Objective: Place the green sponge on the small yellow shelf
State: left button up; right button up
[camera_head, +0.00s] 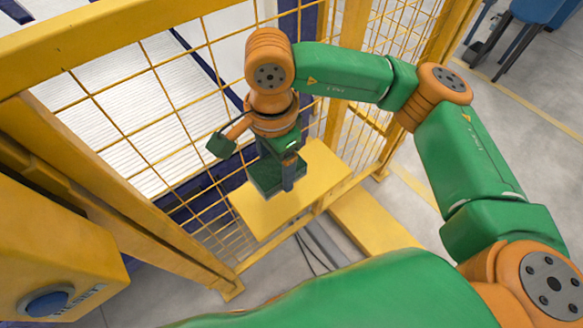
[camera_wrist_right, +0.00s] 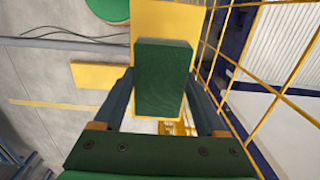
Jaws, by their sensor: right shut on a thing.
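The green sponge (camera_head: 266,178) is a dark green block. My right gripper (camera_head: 284,176) is shut on it, and in the right wrist view the sponge (camera_wrist_right: 163,78) sits between the two fingertips (camera_wrist_right: 161,90). The small yellow shelf (camera_head: 312,184) is a flat plate fixed by the mesh fence. In the head view the sponge overlaps the left part of the shelf; in the wrist view the shelf (camera_wrist_right: 170,17) shows behind it. Whether the sponge touches the shelf I cannot tell. The gripper hides part of the sponge. My left gripper is not in view.
A yellow mesh fence (camera_head: 152,71) runs along the left and behind the shelf, close to my right wrist. A yellow box with a blue reset button (camera_head: 45,303) stands at lower left. Cables (camera_head: 310,252) lie on the floor below. The floor at the right is mostly open.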

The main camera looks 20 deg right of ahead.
jog(key=d+f, duration=0.1)
jog(key=w+d+f, duration=0.1)
jog(key=f, duration=0.1)
jog(key=d+f+p, duration=0.1)
jog(key=shift+w+d+f, duration=0.15)
jog(key=shift+w, duration=0.15)
notch_tip(320, 180, down, 3)
jog(key=shift+r+p, duration=0.15)
jog(key=shift+p, duration=0.55)
jog(key=shift+f, duration=0.3)
jog(key=shift+f+b, duration=0.2)
jog(key=shift+b, duration=0.1)
jog(key=o, duration=1.2)
jog(key=shift+r, duration=0.1)
jog(key=shift+o, duration=0.2)
notch_tip(320, 180, up, 12)
jog(key=shift+d+r+b, duration=0.1)
jog(key=shift+r+b, duration=0.05)
jog(key=shift+b, duration=0.9)
